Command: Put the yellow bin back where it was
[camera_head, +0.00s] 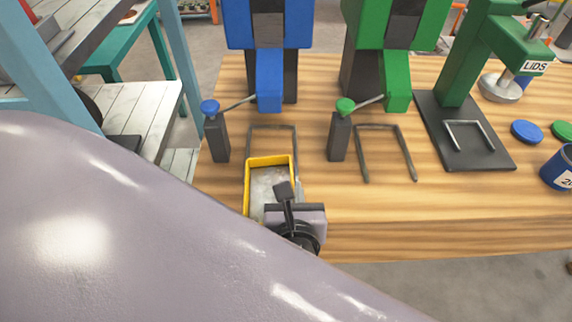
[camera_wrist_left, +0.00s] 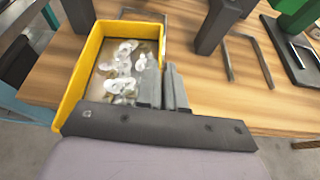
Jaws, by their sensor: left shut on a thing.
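The yellow bin (camera_head: 269,160) is in front of the blue dispenser (camera_head: 268,85), at the near edge of the wooden table, by the dark U-shaped frame (camera_head: 272,127). My left gripper (camera_head: 284,189) is shut on the bin's right wall. In the left wrist view, the bin (camera_wrist_left: 76,80) looks upright and holds several clear and whitish pieces (camera_wrist_left: 122,68). The left gripper's fingers (camera_wrist_left: 161,75) sit at its right side there. I cannot tell whether the bin's bottom touches the table. My right gripper is not in view.
A green dispenser (camera_head: 398,80) with a second U-shaped frame (camera_head: 388,128) stands to the right. Farther right are a green lid press (camera_head: 463,60), blue lid (camera_head: 527,132) and blue can (camera_head: 560,168). Levers flank the frames. The table's front middle (camera_head: 390,215) is clear.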

